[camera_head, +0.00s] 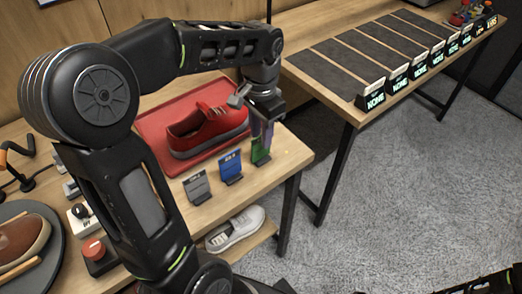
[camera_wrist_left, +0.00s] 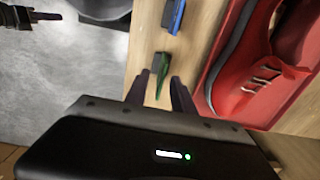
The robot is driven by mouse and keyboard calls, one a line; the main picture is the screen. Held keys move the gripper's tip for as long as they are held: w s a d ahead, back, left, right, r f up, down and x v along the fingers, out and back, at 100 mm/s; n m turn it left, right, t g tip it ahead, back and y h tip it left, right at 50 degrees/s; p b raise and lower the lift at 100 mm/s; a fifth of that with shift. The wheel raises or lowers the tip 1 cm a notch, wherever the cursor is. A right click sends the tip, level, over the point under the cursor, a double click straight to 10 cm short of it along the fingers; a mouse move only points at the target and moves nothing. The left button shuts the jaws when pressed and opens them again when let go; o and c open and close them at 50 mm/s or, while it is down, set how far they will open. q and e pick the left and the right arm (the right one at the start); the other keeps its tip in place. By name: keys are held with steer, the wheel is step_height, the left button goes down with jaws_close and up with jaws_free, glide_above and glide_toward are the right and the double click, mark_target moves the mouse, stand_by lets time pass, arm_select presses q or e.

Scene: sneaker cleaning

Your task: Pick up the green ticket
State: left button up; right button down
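The green ticket (camera_head: 261,152) stands in a small dark holder near the right end of the wooden table (camera_head: 295,160). My left gripper (camera_head: 263,133) points down over it. In the left wrist view, the green ticket (camera_wrist_left: 161,73) shows between the tips of my left gripper (camera_wrist_left: 159,88), whose two dark fingers are apart, one on each side. Whether either finger touches it I cannot tell. Part of my right arm shows dark at the bottom right of the head view; its finger state is unclear.
A blue ticket (camera_head: 230,168) and a grey ticket (camera_head: 196,186) stand to the left in a row. A red sneaker (camera_head: 205,130) lies on a red tray (camera_head: 153,127) just behind. A white shoe (camera_head: 236,229) is on the lower shelf. Another table with dark mats stands at the back right.

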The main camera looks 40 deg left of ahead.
mark_target(261, 157)
arm_select(q)
step_height(261, 157, down, 5)
steer(key=shift+w+a+r, duration=0.1)
steer(key=shift+c, duration=0.2)
stand_by(0.4)
jaws_close()
stand_by(0.5)
